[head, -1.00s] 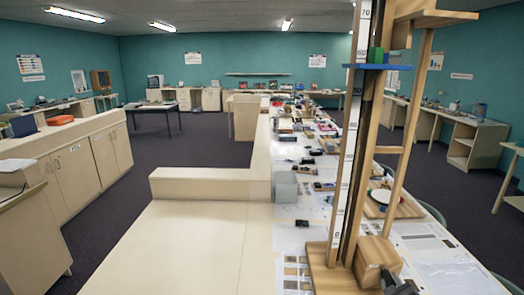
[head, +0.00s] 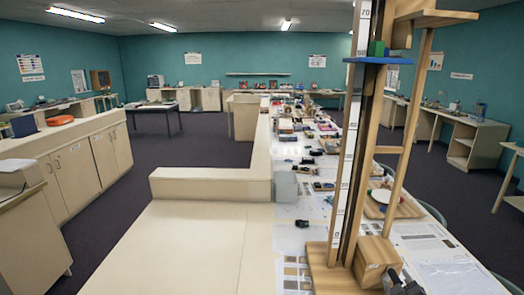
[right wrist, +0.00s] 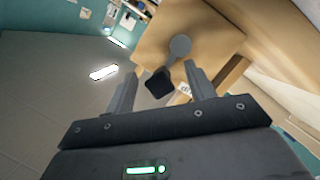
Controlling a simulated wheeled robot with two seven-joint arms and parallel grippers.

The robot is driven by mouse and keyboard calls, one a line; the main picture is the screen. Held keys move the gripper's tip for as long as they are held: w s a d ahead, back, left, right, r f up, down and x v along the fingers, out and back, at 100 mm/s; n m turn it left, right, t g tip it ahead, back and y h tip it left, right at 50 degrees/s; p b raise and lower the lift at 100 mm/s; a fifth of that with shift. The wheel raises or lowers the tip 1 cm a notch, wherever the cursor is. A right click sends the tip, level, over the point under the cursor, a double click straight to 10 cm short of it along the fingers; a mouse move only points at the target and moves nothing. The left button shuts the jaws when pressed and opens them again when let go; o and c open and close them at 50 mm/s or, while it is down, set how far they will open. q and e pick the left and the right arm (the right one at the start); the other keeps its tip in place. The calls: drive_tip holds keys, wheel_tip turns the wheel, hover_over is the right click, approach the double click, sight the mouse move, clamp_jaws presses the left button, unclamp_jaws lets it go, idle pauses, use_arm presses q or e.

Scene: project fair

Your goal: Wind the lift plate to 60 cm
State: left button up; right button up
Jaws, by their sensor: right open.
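The wooden lift tower (head: 392,150) stands on the bench at the right of the head view, with a white number scale (head: 349,150) on its left side. The blue lift plate (head: 366,60) is near the top, around the 60 label, with a small green block (head: 376,48) on it. The exact reading is too small to tell. My right gripper (head: 402,288) is at the tower's foot beside the wooden crank box (head: 374,255). In the right wrist view, its open fingers (right wrist: 160,76) stand either side of the black crank knob (right wrist: 158,84). A grey round hub (right wrist: 180,45) shows beyond. My left gripper is out of view.
The long bench behind the tower holds papers (head: 300,240), a grey box (head: 286,186) and many small items. A pale low wall (head: 210,183) and bare counter (head: 180,245) lie to the left. Cabinets (head: 75,170) stand further left, with open floor between.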

drive_tip(key=shift+s, duration=0.1)
drive_tip(key=v, duration=0.7)
drive_tip(key=shift+s, duration=0.35)
drive_tip(key=shift+a+r, duration=0.1)
